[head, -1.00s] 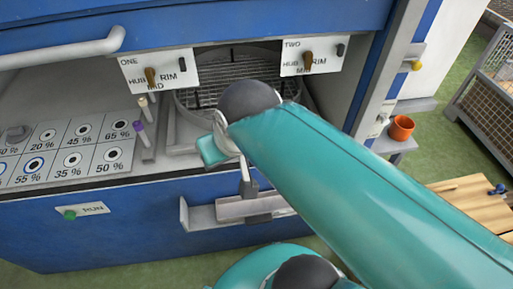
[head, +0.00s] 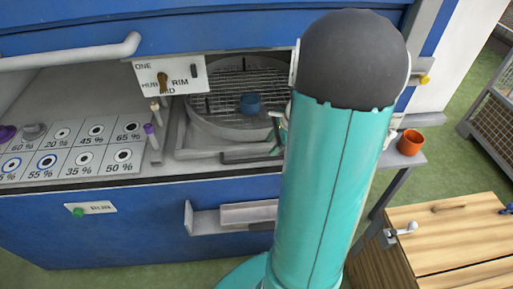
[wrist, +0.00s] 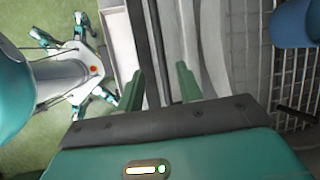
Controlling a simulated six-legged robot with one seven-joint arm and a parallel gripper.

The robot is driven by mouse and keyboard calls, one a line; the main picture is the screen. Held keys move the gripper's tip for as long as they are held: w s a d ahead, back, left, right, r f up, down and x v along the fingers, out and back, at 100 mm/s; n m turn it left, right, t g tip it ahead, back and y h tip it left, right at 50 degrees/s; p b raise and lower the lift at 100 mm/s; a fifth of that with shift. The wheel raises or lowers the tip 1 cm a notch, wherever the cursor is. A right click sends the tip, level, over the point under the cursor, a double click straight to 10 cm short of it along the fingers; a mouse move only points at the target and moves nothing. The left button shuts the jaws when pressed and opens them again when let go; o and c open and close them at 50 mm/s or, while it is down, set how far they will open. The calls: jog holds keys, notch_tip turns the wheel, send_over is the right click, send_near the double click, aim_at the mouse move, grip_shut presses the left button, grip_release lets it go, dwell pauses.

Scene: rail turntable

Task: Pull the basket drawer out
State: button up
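The basket drawer looks to be the grey tray with a round wire-mesh basket (head: 235,88) inside the blue machine's opening in the head view. Its right part is hidden behind my arm. A small blue round piece (head: 250,103) sits on the mesh, and also shows at the top right of the wrist view (wrist: 293,24). My gripper (wrist: 161,85) is open, its two green fingers apart over grey front edges of the machine. Nothing is visibly held; contact with the drawer cannot be told. In the head view one fingertip (head: 278,130) shows beside my arm, near the tray's front.
A white panel marked ONE (head: 170,75) hangs above the opening. A grey ledge (head: 235,215) juts from the blue front below. A marked panel (head: 75,150) lies left. An orange cup (head: 410,142) and a wooden cabinet (head: 450,240) stand right.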

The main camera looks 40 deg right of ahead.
aim_at(263, 158)
jog(key=x, duration=0.7)
jog(key=shift+s+d+f, duration=0.1)
jog(key=shift+d+f, duration=0.2)
jog(key=shift+f, duration=0.2)
grip_shut()
